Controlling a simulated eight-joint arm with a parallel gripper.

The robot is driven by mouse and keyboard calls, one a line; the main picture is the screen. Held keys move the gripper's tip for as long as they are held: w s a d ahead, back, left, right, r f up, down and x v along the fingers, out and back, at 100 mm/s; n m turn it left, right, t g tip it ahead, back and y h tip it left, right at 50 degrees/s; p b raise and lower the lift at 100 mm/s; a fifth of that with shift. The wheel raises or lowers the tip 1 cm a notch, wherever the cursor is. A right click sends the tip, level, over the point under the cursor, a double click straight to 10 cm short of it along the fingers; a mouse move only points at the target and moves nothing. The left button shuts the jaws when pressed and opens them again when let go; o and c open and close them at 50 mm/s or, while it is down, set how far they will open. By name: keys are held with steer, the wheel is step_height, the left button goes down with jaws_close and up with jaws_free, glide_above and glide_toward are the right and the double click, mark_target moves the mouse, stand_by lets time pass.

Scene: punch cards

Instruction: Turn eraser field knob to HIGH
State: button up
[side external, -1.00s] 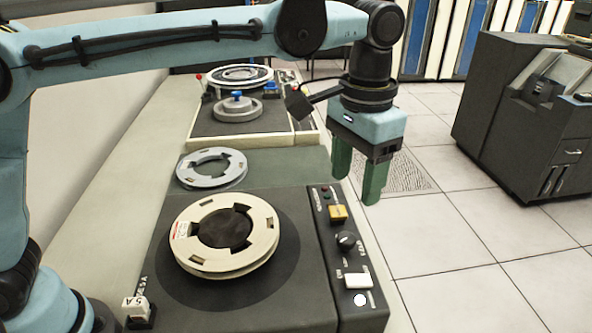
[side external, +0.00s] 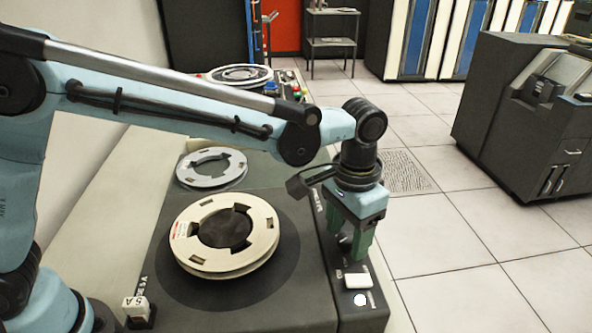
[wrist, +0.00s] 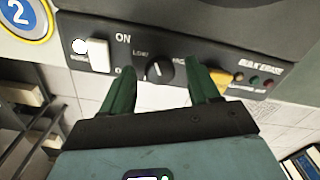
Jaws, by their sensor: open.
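The eraser's black knob (wrist: 160,70) is on the control panel, between a LOW label on its left and a partly covered label starting with HI on its right in the wrist view. Its white pointer line stands roughly upright in that view. My gripper (side external: 349,229) points down at the knob, which is mostly hidden in the side view. In the wrist view the green fingers of my gripper (wrist: 162,75) are open, one on each side of the knob. Gaps show between fingers and knob there, and nothing is gripped.
A white ON switch (wrist: 98,55) is left of the knob in the wrist view; a yellow button (wrist: 219,78) is close beside the right finger. A cream tape reel (side external: 262,250) lies on the eraser top, with a grey reel (side external: 211,168) behind. Floor lies right of the panel.

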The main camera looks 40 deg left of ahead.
steer(key=c, duration=1)
steer(key=shift+c, duration=0.2)
steer(key=shift+m, duration=0.3)
steer(key=m, duration=0.5)
steer(key=shift+m, duration=0.4)
steer(key=m, duration=0.5)
steer(key=shift+m, duration=0.4)
